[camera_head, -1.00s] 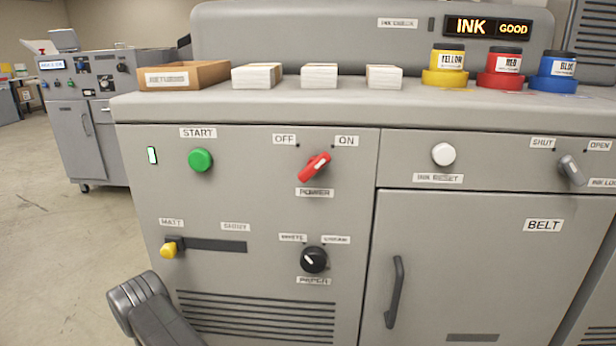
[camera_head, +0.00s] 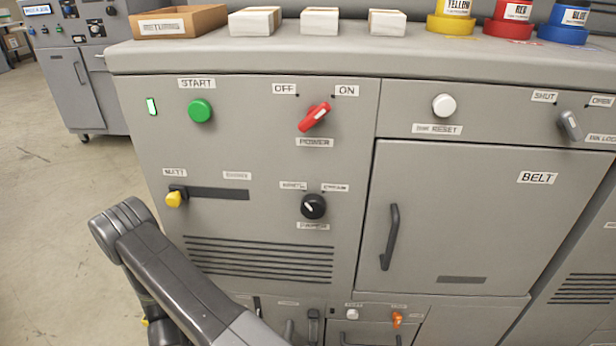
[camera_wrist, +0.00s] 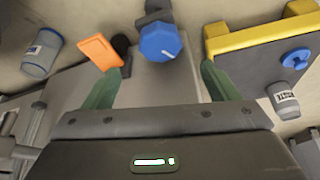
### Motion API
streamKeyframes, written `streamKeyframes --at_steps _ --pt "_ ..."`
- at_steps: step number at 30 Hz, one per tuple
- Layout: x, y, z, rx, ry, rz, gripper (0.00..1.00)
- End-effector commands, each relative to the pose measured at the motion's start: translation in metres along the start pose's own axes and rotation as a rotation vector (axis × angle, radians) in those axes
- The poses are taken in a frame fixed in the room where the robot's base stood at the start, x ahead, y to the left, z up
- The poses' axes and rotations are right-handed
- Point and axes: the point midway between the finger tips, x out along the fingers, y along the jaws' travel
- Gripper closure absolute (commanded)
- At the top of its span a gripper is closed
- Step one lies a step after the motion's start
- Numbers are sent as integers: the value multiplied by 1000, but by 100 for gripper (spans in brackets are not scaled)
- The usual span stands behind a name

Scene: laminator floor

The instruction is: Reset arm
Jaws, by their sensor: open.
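My arm (camera_head: 175,275) reaches in from the bottom left of the head view, in front of the grey machine's left side. My gripper (camera_wrist: 163,76) shows in the wrist view with its two green fingers spread apart. It is open, with nothing held between the fingers. A blue knob (camera_wrist: 160,42) and an orange lever-like piece (camera_wrist: 99,50) lie beyond the fingertips. I cannot tell how far away they are. The gripper itself is not clearly visible in the head view.
The grey machine front carries a green START button (camera_head: 200,111), a red POWER switch (camera_head: 314,116), a black knob (camera_head: 313,206) and a BELT door (camera_head: 460,215). An open box (camera_head: 180,22) and ink jars stand on top. Clear floor (camera_head: 50,230) lies at left.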

Motion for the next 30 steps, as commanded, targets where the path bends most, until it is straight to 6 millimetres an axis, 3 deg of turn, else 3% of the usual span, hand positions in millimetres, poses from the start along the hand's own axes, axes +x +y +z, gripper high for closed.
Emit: streamKeyframes --at_steps 1,13,15,30 --pt "15 0 1 2 0 1 19" --pt "95 1 1 1 0 2 19" --pt "88 0 -1 -50 0 -21 19" --pt "89 2 0 -348 -1 -143 19"
